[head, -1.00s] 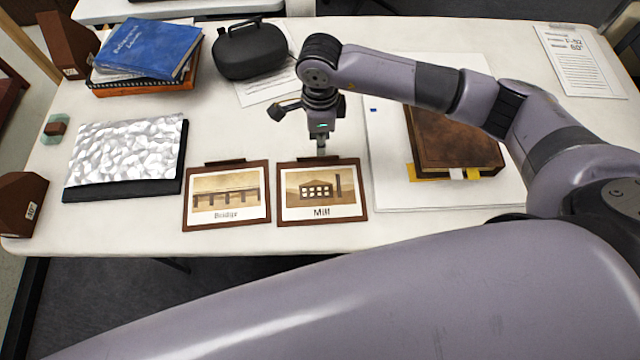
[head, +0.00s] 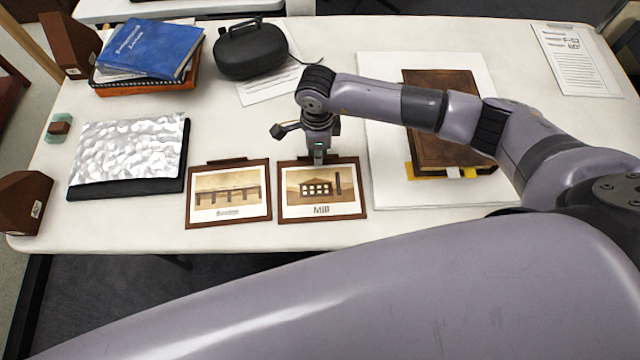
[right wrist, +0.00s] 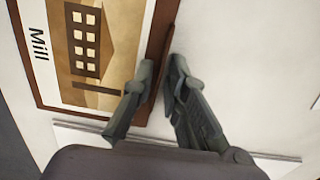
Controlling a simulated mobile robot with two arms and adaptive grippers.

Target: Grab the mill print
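The mill print (head: 321,190) is a brown-framed sepia picture labelled "Mill", lying near the table's front edge. It also shows in the right wrist view (right wrist: 88,50). A thin dark brown strip (right wrist: 167,72) stands along its top edge. My right gripper (head: 319,160) points down at this top edge. In the right wrist view, the right gripper's fingers (right wrist: 161,65) are apart, one on each side of the strip, with a gap visible. Whether either finger touches the strip cannot be told. My left gripper is not in view.
The similar bridge print (head: 229,194) lies close to the left. A foil-topped dark box (head: 130,150) lies farther left. A brown book (head: 440,115) rests on a white board (head: 400,190) to the right. A black case (head: 250,52) and blue book (head: 148,48) stand behind.

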